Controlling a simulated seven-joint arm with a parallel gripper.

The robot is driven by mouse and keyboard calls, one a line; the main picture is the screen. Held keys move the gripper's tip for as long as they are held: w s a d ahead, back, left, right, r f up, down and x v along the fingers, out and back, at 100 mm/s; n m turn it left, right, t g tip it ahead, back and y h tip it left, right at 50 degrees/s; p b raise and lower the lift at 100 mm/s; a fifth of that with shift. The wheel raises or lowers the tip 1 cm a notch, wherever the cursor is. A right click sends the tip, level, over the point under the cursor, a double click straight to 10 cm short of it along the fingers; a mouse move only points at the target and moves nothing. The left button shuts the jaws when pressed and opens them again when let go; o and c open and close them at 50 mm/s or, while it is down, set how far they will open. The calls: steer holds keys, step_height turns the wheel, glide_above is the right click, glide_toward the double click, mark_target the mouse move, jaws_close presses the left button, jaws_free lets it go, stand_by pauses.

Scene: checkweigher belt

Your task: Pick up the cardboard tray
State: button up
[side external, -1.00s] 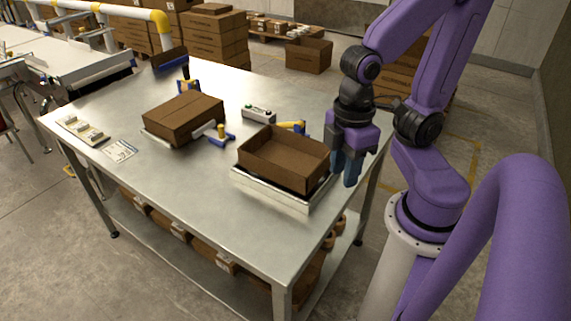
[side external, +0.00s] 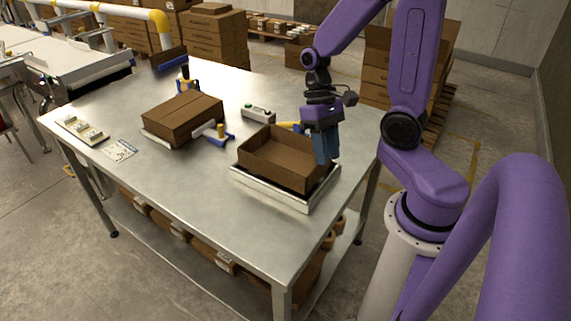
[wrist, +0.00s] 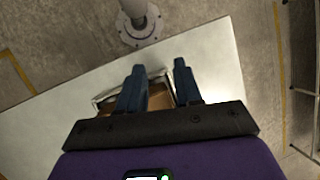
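The cardboard tray (side external: 275,170) is an open, empty-looking brown box. It sits level on a silver platform (side external: 262,192) near the table's right corner. My gripper (side external: 325,157) has blue fingers and points down at the tray's right end, overlapping its far right corner in the side view. In the wrist view my gripper (wrist: 158,65) is open, with its fingers well apart, and part of the cardboard tray (wrist: 160,97) shows between them. I cannot tell whether the fingers touch the tray. The gripper body hides much of the tray in the wrist view.
A closed cardboard box (side external: 183,118) lies left of the tray. A blue-and-yellow tool (side external: 217,137), a small control box with a green button (side external: 258,115) and a paper label (side external: 119,151) are on the steel table. The table's front middle is clear.

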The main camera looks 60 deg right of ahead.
steer(key=d+f+m+t+y, duration=0.3)
steer(key=d+m+t+y, duration=0.4)
steer(key=m, duration=1.1)
steer(key=s+d+m+t+h, duration=0.65)
steer(key=m+t+h, duration=0.4)
steer(key=m, duration=0.55)
steer(key=shift+y, duration=0.35)
steer(key=shift+d+f+x, duration=0.15)
steer(key=shift+x, duration=2.8)
steer(key=shift+d+f+x, duration=0.15)
steer(key=shift+d+x, duration=0.05)
steer(key=shift+x, duration=2.8)
steer(key=shift+d+f+x, duration=0.15)
steer(key=shift+x, duration=2.8)
steer(key=shift+s, duration=0.15)
jaws_close()
